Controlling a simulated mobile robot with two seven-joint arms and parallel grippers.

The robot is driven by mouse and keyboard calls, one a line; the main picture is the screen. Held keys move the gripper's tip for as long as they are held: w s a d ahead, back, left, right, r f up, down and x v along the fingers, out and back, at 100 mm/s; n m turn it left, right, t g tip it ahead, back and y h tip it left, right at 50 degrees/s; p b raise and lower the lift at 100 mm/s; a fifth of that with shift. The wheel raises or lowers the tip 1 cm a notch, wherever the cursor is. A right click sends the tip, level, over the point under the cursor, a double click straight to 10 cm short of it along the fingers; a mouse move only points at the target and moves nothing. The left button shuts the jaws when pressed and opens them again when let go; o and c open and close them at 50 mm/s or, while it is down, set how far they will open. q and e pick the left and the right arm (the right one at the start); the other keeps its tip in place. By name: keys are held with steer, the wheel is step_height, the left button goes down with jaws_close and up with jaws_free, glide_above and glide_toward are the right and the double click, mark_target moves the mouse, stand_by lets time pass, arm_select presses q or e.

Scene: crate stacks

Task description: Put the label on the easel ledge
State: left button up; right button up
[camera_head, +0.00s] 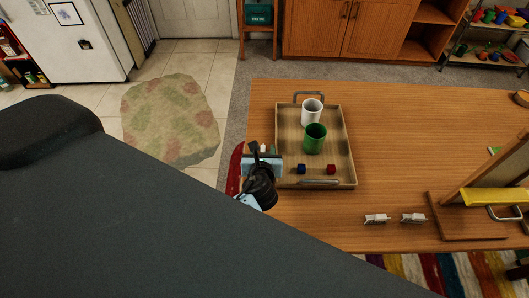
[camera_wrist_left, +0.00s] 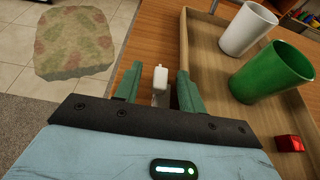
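My left gripper (camera_head: 264,150) is at the left edge of the wooden tray, over the table's left side. In the left wrist view its two green fingers (camera_wrist_left: 160,85) are apart. A small white piece (camera_wrist_left: 160,77) stands between them with a gap on each side; I cannot tell if it is the label. Two small white pieces (camera_head: 376,218) (camera_head: 413,218), label-like, lie near the table's front edge, left of the easel. The wooden easel (camera_head: 505,165) stands at the right, with a yellow ledge (camera_head: 495,197) across its front. My right gripper is not in view.
The tray (camera_head: 346,150) holds a white cup (camera_head: 311,110), a green cup (camera_head: 315,138), a blue cube (camera_head: 301,169) and a red cube (camera_head: 331,169). The table (camera_head: 415,140) is clear between tray and easel. A rug (camera_head: 172,120) lies on the floor at left.

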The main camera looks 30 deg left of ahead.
arm_select(q)
steer(key=shift+w+a+f, duration=0.15)
steer(key=shift+w+f, duration=0.05)
steer(key=shift+w, duration=0.2)
jaws_close()
steer(key=shift+r, duration=0.1)
